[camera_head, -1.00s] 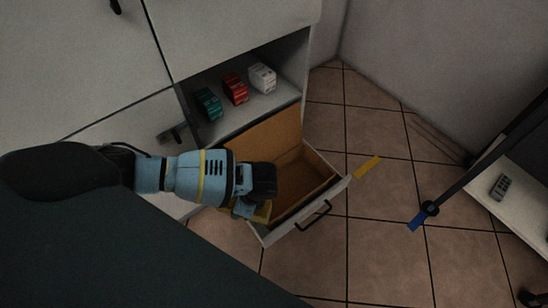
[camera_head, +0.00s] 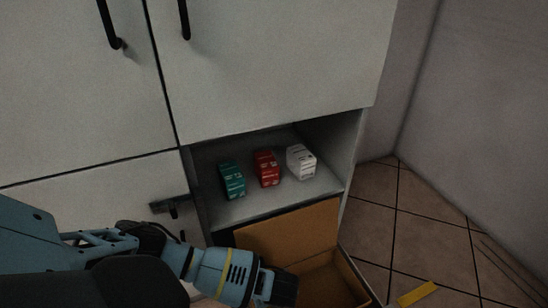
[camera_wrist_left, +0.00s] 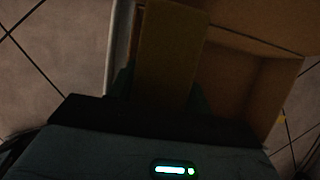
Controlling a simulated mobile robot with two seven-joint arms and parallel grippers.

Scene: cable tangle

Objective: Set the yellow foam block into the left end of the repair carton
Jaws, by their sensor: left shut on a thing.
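The repair carton (camera_head: 289,231) is a brown open box with a raised flap, sitting in a pulled-out drawer at the bottom of the head view. Its inside (camera_wrist_left: 235,80) fills the right of the left wrist view. My left gripper (camera_head: 280,290) is over the carton's left part in the head view. In the left wrist view it is shut on the yellow foam block (camera_wrist_left: 168,50), which looks dull brown-yellow in the dim light. The block is at the carton's left side; I cannot tell whether it touches the bottom. The head view does not show the block.
A teal box (camera_head: 232,180), a red box (camera_head: 266,168) and a white box (camera_head: 300,161) stand on the shelf (camera_head: 255,207) above the drawer. A yellow strip (camera_head: 417,293) lies on the tiled floor right of the drawer. Cabinet doors rise behind.

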